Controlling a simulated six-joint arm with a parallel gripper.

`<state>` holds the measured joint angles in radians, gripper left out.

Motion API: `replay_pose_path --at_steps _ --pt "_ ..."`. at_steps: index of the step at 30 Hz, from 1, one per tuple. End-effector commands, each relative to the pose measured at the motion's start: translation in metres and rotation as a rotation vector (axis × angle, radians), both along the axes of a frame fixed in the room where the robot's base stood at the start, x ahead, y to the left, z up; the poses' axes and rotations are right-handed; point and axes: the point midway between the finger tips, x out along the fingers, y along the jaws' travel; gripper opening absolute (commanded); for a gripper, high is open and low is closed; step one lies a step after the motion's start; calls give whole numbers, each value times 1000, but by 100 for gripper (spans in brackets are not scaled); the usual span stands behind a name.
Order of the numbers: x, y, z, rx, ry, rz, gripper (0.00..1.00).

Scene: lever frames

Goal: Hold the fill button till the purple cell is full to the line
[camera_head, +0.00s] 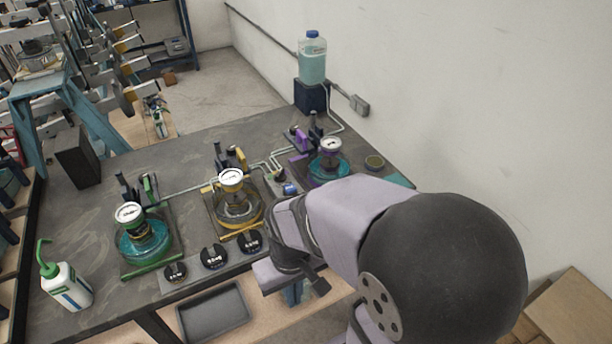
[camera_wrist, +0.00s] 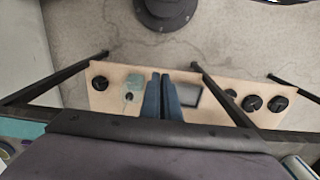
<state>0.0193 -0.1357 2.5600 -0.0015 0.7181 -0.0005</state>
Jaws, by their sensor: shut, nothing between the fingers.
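The purple cell (camera_head: 325,168) stands at the right of the bench in the head view, with teal liquid, a dial gauge on top and purple-marked fittings behind it. The arm partly covers its stand, and the fill line cannot be made out. I cannot tell which part is the fill button; a small blue-and-dark fitting (camera_head: 289,188) sits left of the cell. My gripper (camera_head: 295,293) points down in front of the bench edge, apart from the cell. Its blue fingers are together and empty in the wrist view (camera_wrist: 164,97).
Yellow (camera_head: 238,208) and green (camera_head: 143,242) cells stand further left. A teal-liquid jug (camera_head: 312,60) stands on a dark block behind. Black round labelled parts (camera_head: 213,256) line the front edge. A white green-topped bottle (camera_head: 68,287) stands far left. A grey tray (camera_head: 214,312) lies below.

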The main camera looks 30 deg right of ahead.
Motion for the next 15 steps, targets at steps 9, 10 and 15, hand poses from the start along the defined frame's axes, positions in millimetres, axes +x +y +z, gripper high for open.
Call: replay_pose_path --at_steps 9,10,15 --pt "12 -41 1 8 67 -174 0" --pt "22 -47 4 8 53 -191 0" --pt "89 -81 27 8 -36 -276 0"
